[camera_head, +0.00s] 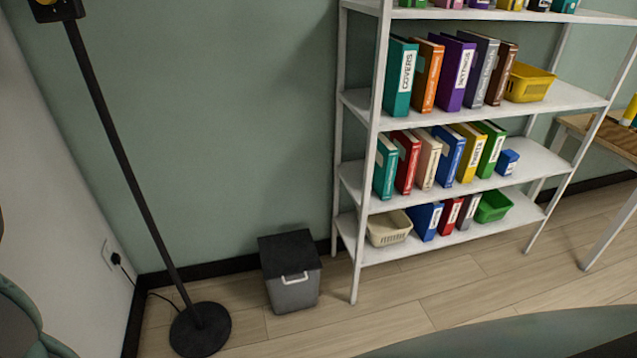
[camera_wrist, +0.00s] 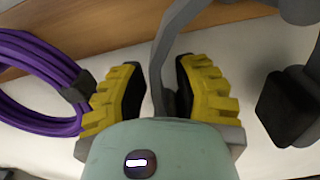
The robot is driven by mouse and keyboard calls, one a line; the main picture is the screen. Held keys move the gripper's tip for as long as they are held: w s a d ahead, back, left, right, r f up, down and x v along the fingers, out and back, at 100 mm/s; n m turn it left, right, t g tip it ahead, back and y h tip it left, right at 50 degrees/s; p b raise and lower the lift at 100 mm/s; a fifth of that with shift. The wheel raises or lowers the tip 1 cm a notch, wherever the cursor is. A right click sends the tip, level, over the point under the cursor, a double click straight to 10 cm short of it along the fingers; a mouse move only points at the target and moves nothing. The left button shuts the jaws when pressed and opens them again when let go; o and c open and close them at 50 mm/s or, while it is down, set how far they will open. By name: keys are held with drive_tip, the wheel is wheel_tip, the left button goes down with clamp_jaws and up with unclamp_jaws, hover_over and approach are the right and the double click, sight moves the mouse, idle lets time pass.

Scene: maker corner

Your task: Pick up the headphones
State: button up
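The headphones (camera_wrist: 175,30) show in the wrist view as a grey band that curves from between my fingers up to the top right. A dark ear cushion (camera_wrist: 285,108) is at the right. My gripper (camera_wrist: 158,68) has two yellow fingers with black pads, spread apart. The part of the headphones nearest the palm is hidden by my gripper. The head view shows neither the headphones nor my gripper's fingers.
A coil of purple cable (camera_wrist: 70,75) lies close to the left finger on a pale surface. A wooden strip (camera_wrist: 90,55) runs behind. In the head view, a white shelf (camera_head: 560,95) holds binders and baskets; a grey bin (camera_head: 292,290) and black lamp stand (camera_head: 200,330) are on the floor.

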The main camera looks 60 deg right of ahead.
clamp_jaws()
